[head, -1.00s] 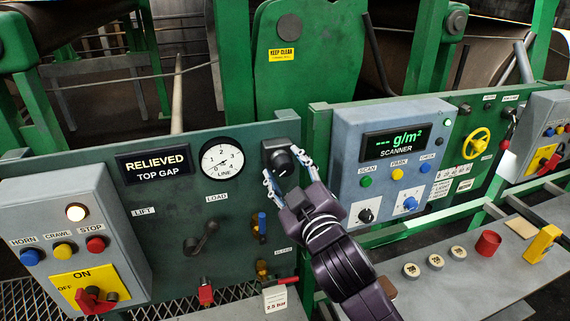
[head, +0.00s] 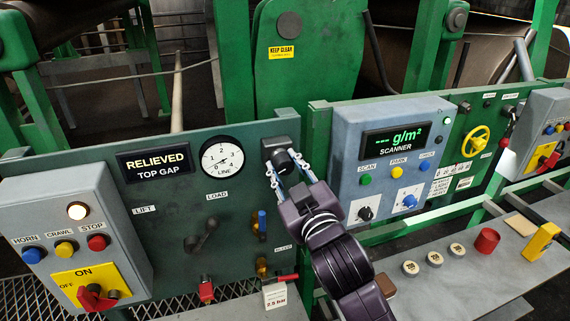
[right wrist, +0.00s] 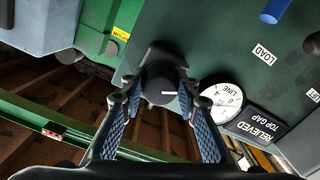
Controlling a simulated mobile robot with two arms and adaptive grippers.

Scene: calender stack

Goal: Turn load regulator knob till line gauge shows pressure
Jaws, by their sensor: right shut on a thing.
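The load regulator knob (head: 283,160) is a black round knob on a dark square mount, right of the line gauge on the green panel. My right gripper (head: 286,168) is shut on the knob, with one finger on each side. In the right wrist view the knob (right wrist: 158,84) sits between the blue-padded fingers, and its white mark points right. The line gauge (head: 222,158) is a white dial marked 0 to 4. Its thin needle seems to point to the lower left, near 0, but is hard to read. My left gripper is not in view.
A display (head: 155,162) left of the gauge reads "RELIEVED TOP GAP". A load lever (head: 205,236) and a blue-handled valve (head: 262,222) are below. The grey scanner box (head: 345,150) stands close right of my arm. A grey control box (head: 40,210) is far left.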

